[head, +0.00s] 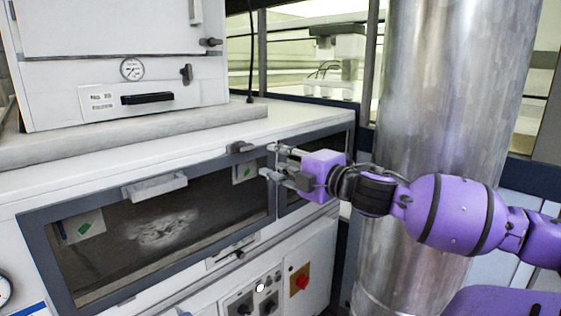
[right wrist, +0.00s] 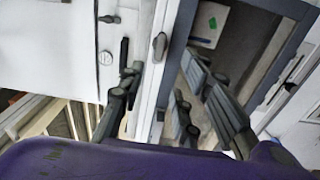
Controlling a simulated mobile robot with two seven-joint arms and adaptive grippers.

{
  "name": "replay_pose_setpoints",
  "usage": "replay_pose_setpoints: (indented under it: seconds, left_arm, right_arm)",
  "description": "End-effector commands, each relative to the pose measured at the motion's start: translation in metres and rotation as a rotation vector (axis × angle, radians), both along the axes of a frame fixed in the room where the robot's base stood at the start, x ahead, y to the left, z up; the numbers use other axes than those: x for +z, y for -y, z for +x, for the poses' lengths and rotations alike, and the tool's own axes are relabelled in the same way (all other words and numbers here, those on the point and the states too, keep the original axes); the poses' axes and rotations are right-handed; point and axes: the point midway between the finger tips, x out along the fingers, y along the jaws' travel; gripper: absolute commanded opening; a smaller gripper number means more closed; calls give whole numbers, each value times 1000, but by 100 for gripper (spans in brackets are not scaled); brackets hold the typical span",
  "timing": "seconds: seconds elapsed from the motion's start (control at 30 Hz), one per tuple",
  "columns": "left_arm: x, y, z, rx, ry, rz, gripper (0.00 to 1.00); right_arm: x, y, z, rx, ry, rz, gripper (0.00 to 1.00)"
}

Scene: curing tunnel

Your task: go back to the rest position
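My right gripper (head: 270,161) is at the end of the purple arm, in front of the upper right part of the cabinet's dark-framed window (head: 165,225). Its two fingers are spread apart with nothing between them. In the right wrist view the gripper (right wrist: 162,85) also shows open fingers, with the white cabinet edge and window frame behind them. A small grey latch (head: 240,147) on the top of the window frame is just left of the fingertips; I cannot tell whether they touch anything. My left gripper is not in view.
A white oven-like unit (head: 110,70) with a round gauge stands on the cabinet top (head: 200,131). A large metal column (head: 445,120) stands close behind my right arm. A control panel with a red knob (head: 302,281) is below the window.

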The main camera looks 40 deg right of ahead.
Motion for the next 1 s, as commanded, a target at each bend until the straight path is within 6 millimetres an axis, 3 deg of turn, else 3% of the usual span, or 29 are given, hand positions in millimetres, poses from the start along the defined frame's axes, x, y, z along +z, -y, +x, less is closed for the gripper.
replay_pose_setpoints:
  seconds: [0.77, 0.87, 0.97, 1.0]
  left_arm:
    - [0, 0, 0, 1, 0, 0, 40]
    - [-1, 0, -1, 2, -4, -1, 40]
    - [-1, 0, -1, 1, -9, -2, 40]
    - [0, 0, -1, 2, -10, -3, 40]
  right_arm:
    - [0, 1, -6, -3, -1, 17, 31]
    - [-26, 16, -7, -39, -38, 74, 31]
    - [-78, 40, -20, -99, -99, 171, 31]
    - [-105, 49, -29, -127, -129, 216, 31]
